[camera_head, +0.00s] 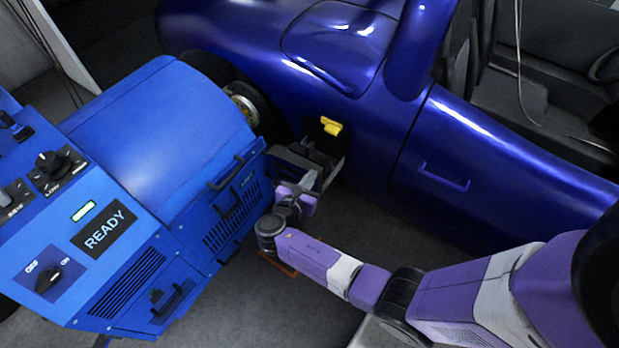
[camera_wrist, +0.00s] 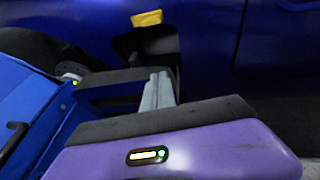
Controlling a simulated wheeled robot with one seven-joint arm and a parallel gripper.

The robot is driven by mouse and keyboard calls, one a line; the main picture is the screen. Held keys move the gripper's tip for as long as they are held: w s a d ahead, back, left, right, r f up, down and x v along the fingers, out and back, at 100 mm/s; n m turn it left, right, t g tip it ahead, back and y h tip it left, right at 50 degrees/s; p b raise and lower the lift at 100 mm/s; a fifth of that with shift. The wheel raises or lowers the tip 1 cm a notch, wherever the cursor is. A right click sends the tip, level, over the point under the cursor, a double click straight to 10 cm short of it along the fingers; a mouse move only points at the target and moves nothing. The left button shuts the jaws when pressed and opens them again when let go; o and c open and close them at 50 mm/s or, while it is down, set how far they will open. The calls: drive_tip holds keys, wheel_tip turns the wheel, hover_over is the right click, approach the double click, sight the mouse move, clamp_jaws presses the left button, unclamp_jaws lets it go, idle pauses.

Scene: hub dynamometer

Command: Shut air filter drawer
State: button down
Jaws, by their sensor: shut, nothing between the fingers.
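No part is clearly marked as the air filter drawer. The blue machine (camera_head: 160,140) has a side face with a vent grille (camera_head: 225,222) and dark bar handles (camera_head: 226,176). Its lower front has a small panel with a handle (camera_head: 172,302). I cannot tell which of these is the drawer, and no front stands clearly out. My gripper (camera_head: 322,165) is shut and empty in the gap between the machine's right corner and the blue car. In the wrist view, my gripper's grey fingers (camera_wrist: 158,90) point toward the car, apart from the machine's handle (camera_wrist: 12,140).
The blue car (camera_head: 490,150) stands close behind and right. A yellow tab (camera_head: 330,126) sits on its side above a dark recess. A wheel hub (camera_head: 243,98) is near the machine's back corner. A brownish piece (camera_head: 278,262) lies below my wrist. Grey floor is free in front.

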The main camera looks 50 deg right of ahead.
drive_tip(key=d, duration=1.6)
drive_tip(key=shift+w+d, duration=0.25)
